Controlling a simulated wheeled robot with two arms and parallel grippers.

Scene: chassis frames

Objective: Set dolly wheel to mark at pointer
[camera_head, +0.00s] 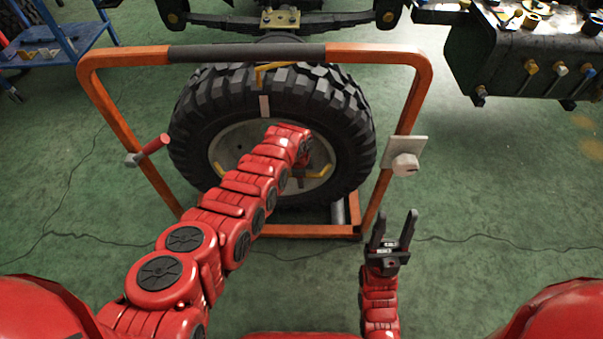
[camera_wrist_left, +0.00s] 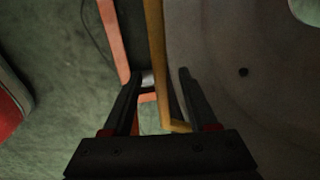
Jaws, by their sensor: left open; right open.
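The dolly wheel is a large black knobby tyre (camera_head: 350,125) with a pale rim, upright in an orange frame (camera_head: 415,100). A yellow pointer (camera_head: 270,68) hangs from the top bar. A pale mark (camera_head: 265,106) on the tyre lies just below the pointer's tip, close to in line with it. A yellow bar handle (camera_head: 322,172) sits on the rim. My left arm reaches across the wheel. In the left wrist view my left gripper (camera_wrist_left: 158,92) is open, with a yellow bar (camera_wrist_left: 155,60) between its fingers. My right gripper (camera_head: 394,228) is open and empty, in front of the frame.
A red-handled lever (camera_head: 152,148) juts from the frame's left post. A white plate with a round knob (camera_head: 405,163) is on the right post. A blue cart (camera_head: 65,40) stands back left, a dark chassis (camera_head: 510,60) back right. Floor at right is clear.

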